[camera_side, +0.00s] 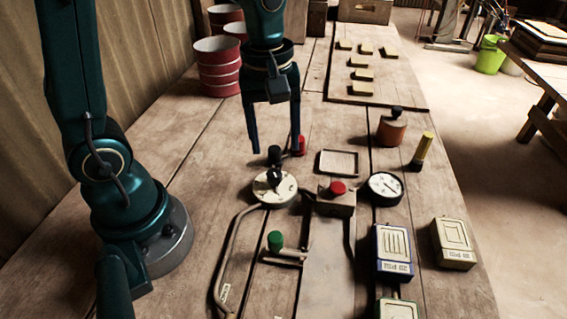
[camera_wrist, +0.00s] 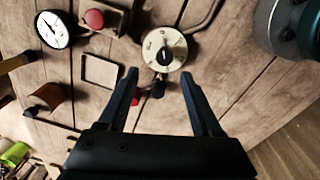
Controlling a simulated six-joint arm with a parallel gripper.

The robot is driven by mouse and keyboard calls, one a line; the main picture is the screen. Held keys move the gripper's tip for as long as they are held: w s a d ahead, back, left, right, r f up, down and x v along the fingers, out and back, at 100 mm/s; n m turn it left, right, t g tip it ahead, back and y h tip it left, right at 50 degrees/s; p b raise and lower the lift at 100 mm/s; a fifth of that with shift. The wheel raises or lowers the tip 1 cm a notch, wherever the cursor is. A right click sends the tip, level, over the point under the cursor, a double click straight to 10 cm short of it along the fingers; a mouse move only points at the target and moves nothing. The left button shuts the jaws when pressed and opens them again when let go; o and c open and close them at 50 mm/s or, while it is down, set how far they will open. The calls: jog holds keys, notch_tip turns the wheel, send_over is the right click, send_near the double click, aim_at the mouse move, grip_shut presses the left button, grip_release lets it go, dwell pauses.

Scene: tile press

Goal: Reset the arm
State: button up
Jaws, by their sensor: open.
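My gripper (camera_side: 273,148) hangs pointing down above the wooden bench, its two dark fingers spread and empty. In the wrist view my gripper (camera_wrist: 162,75) also shows open, with nothing between the fingertips. A round cream dial with a black knob (camera_side: 274,187) sits just below and in front of the fingers in the side view. It also shows in the wrist view (camera_wrist: 164,50), just beyond the fingertips. A small black knob and a red knob (camera_side: 299,146) stand near the fingers. I cannot tell the exact gap between the fingers and these knobs.
A red button box (camera_side: 337,200), a pressure gauge (camera_side: 385,188), a square frame (camera_side: 339,163), a green-knobbed lever (camera_side: 275,241) and labelled blocks (camera_side: 394,250) crowd the bench front. A board with several tiles (camera_side: 400,92) lies at the back.

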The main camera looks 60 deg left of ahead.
jog(key=s+d+r+m+t, duration=0.1)
jog(key=s+r+m+t, duration=0.3)
jog(key=s+m, duration=0.4)
jog(key=r+m, duration=0.1)
jog(key=m, duration=0.3)
jog(key=shift+d+r+t, duration=0.2)
jog(key=shift+d+t, duration=0.05)
jog(key=shift+t, duration=0.15)
